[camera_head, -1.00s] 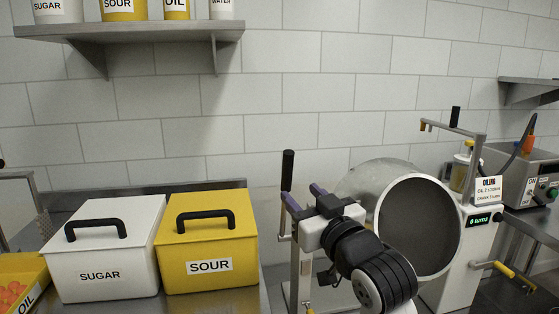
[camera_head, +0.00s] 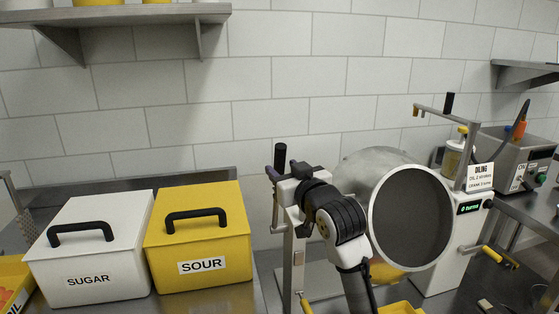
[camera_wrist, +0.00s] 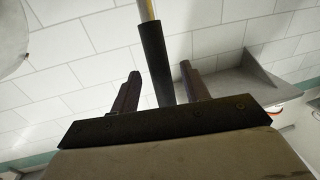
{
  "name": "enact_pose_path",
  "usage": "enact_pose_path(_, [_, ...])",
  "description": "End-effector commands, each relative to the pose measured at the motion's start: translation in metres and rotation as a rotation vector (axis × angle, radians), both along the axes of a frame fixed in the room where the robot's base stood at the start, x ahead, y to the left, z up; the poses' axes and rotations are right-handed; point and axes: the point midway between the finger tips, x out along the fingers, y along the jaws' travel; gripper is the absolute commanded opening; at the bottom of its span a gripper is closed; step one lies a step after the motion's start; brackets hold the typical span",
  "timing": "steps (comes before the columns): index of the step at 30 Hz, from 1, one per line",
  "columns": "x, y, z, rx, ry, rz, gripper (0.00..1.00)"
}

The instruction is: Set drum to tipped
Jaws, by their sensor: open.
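The drum (camera_head: 364,170) is a grey metal cylinder with a pale rim, its dark open mouth facing forward and to the right. On its left stands an upright lever with a black grip (camera_head: 280,153) on a metal arm. My gripper (camera_head: 281,170) is open at that grip, its fingers on either side. In the wrist view, the black grip (camera_wrist: 155,62) lies between the two spread fingers of my gripper (camera_wrist: 160,72). I cannot tell whether they touch it. My wrist hides part of the lever's frame.
A white SUGAR box (camera_head: 85,265) and a yellow SOUR box (camera_head: 200,250) stand at left. A white unit with a green display (camera_head: 468,208) and a yellow-handled crank (camera_head: 492,254) is right of the drum. A wall shelf (camera_head: 120,15) hangs upper left.

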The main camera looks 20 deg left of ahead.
Motion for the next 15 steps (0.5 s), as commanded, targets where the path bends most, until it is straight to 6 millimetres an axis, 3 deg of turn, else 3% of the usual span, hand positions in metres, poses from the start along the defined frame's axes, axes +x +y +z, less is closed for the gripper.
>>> enact_pose_path(6, [0.017, 0.017, 0.001, -0.001, 0.001, 0.0, 0.46])
enact_pose_path(15, [0.02, 0.02, 0.0, 0.0, -0.001, 0.0, 0.46])
